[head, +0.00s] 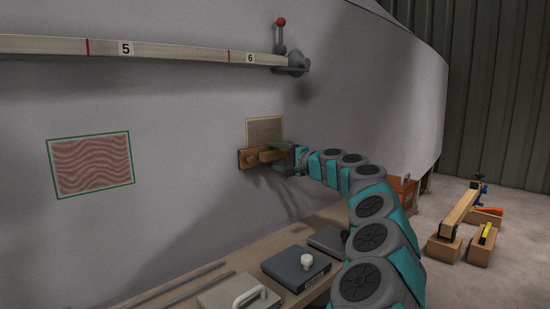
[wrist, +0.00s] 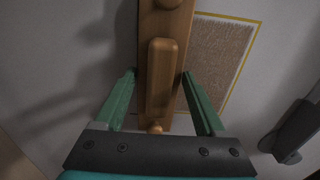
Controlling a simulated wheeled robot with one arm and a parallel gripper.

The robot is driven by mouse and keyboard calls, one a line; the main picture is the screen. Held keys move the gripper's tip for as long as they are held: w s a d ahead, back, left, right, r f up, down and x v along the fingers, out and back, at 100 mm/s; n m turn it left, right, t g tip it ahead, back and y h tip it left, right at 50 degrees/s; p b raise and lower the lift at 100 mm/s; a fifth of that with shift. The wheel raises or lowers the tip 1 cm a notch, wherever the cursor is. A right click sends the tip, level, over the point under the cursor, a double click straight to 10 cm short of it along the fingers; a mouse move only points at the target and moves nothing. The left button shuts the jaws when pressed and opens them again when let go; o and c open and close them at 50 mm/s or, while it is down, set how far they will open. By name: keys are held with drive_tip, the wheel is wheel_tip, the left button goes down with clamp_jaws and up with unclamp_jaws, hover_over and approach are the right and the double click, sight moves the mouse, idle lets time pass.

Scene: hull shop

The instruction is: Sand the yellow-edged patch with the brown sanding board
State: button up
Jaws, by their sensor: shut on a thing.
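The yellow-edged patch (head: 265,129) is a small brownish, rough-looking area on the grey hull wall, outlined in yellow. It also shows at the upper right of the wrist view (wrist: 218,62). The brown sanding board (head: 248,159) is a wooden board with a handle and a knob, held level over the patch's lower part in the head view. My gripper (head: 291,158) is shut on the board's handle; its green fingers (wrist: 160,88) stand on either side of the handle in the wrist view. Whether the board touches the hull I cannot tell. The patch's lower part is hidden.
A green-edged patch (head: 91,164) with wavy red lines is left on the hull. A numbered batten (head: 180,51) runs above, ending at a red-knobbed clamp (head: 290,60). Wooden blocks (head: 459,235) stand on the floor right.

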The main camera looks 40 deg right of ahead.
drive_tip(key=shift+w+r+p, duration=0.2)
drive_tip(key=shift+r+p, duration=4.45)
drive_tip(key=shift+r, duration=1.65)
drive_tip(key=shift+s+f+b, duration=0.2)
drive_tip(key=shift+f+b, duration=4.5)
drive_tip(key=shift+f, duration=2.15)
drive_tip(key=shift+r, duration=0.1)
drive_tip(key=o, duration=0.6)
drive_tip(key=c, duration=0.6)
drive_tip(key=shift+s, duration=0.6)
drive_tip(key=shift+s+d, duration=0.1)
